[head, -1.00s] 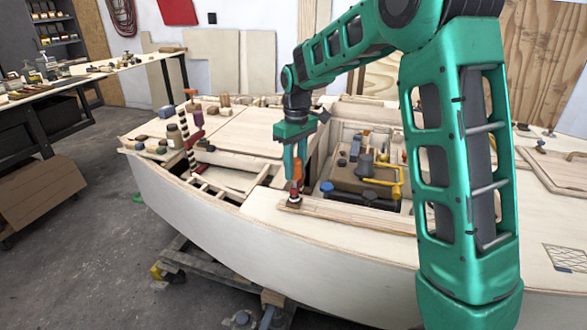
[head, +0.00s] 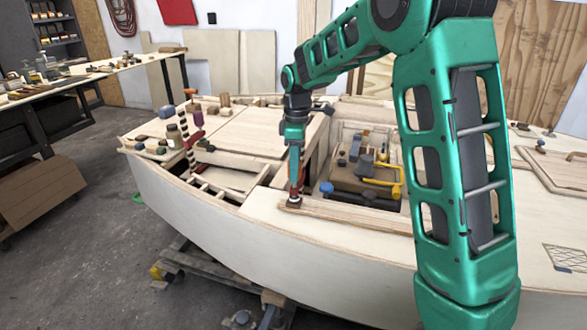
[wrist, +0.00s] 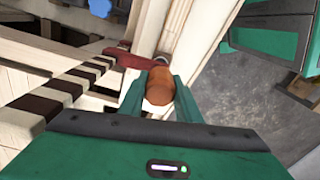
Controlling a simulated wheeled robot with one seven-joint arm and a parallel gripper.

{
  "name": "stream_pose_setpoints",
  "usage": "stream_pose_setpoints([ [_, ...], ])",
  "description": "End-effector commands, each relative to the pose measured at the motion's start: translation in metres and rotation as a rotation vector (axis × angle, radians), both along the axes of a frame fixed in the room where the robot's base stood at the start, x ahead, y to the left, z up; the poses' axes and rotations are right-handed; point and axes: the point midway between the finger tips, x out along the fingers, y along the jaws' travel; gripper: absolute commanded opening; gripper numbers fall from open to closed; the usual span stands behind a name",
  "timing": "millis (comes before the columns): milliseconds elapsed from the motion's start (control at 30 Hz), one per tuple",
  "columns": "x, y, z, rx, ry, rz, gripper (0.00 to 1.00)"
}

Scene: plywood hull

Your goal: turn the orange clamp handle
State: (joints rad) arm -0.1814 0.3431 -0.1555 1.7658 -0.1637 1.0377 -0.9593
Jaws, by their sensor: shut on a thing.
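The orange clamp handle (wrist: 160,87) sits between the two green fingers of my gripper (wrist: 160,98) in the wrist view. The fingers are shut on it. In the head view my gripper (head: 295,180) points straight down over the near deck edge, and its fingers cover most of the handle. The clamp's dark red part (wrist: 122,57) shows just beyond the handle in the wrist view. The clamp's foot (head: 293,202) stands on a strip of wood on the deck.
An open compartment right of my gripper holds a yellow-framed tool (head: 385,180) and a blue-topped item (head: 327,187). A striped bar (wrist: 62,92) runs close by on the left. Another red clamp (head: 197,118) and jars stand on the left deck.

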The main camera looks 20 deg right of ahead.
Motion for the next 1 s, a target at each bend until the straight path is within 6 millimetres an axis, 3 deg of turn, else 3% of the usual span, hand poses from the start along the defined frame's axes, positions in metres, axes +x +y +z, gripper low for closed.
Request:
stream_pose_setpoints([
  [467, 0.001, -0.002, -0.001, -0.001, -0.001, 0.009, 0.08],
  [500, 0.001, -0.002, -0.001, -0.001, -0.001, 0.009, 0.37],
  [567, 0.000, -0.001, -0.001, -0.001, -0.001, 0.009, 0.49],
  [867, 0.000, 0.000, 0.001, 0.000, 0.000, 0.011, 0.49],
  [1000, 0.001, -0.001, 0.011, 0.000, -0.003, 0.011, 0.49],
])
